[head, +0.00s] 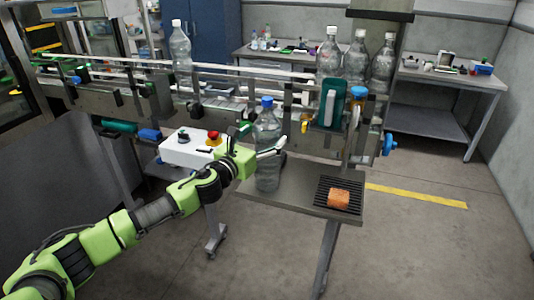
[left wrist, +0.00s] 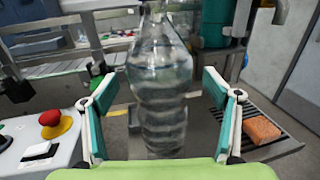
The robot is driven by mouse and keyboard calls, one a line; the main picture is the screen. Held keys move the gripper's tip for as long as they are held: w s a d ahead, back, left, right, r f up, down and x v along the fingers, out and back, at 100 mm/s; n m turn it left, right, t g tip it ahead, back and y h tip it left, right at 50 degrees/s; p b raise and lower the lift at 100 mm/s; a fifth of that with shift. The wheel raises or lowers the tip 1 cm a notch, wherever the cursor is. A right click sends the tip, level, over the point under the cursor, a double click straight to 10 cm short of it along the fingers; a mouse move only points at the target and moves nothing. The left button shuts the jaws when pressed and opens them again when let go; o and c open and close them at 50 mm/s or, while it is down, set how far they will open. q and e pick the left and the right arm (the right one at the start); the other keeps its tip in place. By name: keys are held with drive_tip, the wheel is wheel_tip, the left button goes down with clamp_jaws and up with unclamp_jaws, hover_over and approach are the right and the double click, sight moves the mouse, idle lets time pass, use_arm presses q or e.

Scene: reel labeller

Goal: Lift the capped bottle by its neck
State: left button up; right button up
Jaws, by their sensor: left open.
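The clear bottle (head: 267,170) with a blue cap stands upright on a small grey side table (head: 300,192) in the head view. My left gripper (head: 264,141) is at its upper body, below the cap. In the left wrist view the bottle (left wrist: 160,110) fills the middle, with its cap cut off by the top edge. The open fingers of my left gripper (left wrist: 158,84) stand on either side of it, with a visible gap on each side. My right gripper is not in view.
An orange sponge-like block (head: 339,198) lies on a black grate at the table's right. A white control box (head: 190,147) with a red button is left of the bottle. The conveyor (head: 205,68) behind carries several clear bottles. A green labeller part (head: 331,103) stands close behind.

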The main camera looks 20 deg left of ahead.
use_arm(q)
drive_tip(key=shift+x, duration=1.4)
drive_tip(key=c, duration=1.8)
drive_tip(key=shift+r, duration=0.4)
drive_tip(key=c, duration=0.4)
drive_tip(key=shift+w+f, duration=0.1)
